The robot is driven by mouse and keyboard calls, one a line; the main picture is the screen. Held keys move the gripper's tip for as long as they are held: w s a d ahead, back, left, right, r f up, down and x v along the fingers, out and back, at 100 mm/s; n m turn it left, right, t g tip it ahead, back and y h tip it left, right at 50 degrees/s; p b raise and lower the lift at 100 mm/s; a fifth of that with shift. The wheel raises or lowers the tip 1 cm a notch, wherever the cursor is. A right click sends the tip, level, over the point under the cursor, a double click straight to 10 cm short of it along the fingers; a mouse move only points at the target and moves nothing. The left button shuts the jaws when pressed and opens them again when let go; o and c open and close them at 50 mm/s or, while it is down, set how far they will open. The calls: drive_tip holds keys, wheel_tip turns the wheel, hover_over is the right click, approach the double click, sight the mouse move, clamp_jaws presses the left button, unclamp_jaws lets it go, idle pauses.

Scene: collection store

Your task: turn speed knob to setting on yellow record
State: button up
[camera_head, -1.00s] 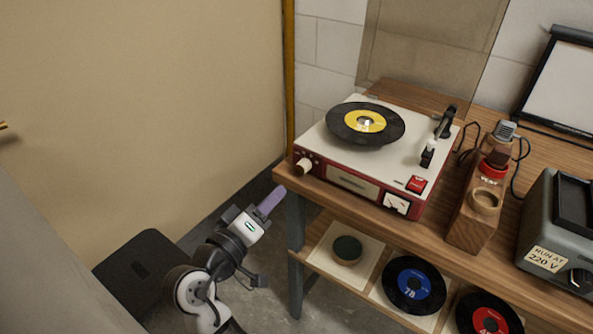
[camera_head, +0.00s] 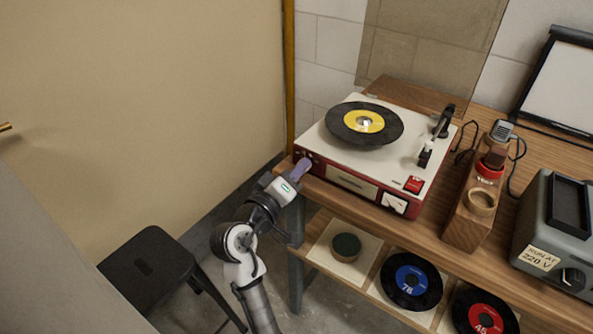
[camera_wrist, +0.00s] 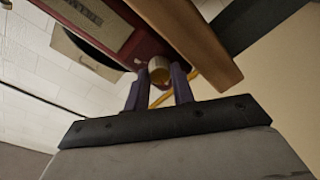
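The record player (camera_head: 340,190) stands on the wooden bench, with the black, yellow-labelled record (camera_head: 363,122) on its platter. I cannot read the label's speed. In the wrist view the speed knob (camera_wrist: 159,70), a round brass-coloured knob on the red front, sits between the fingertips of my gripper (camera_wrist: 160,88). The fingers are apart, one on each side of the knob; I cannot make out firm contact. In the head view my gripper (camera_head: 301,169) is at the front left corner of the player and hides the knob and its marks.
A blue-labelled record (camera_head: 411,282) and a red-labelled record (camera_head: 486,312) lie on the lower shelf. A wooden block (camera_head: 466,225) and a grey box (camera_head: 553,225) stand right of the player. A black stool (camera_head: 150,262) stands left of my arm.

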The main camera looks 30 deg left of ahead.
drive_tip(key=c, duration=0.4)
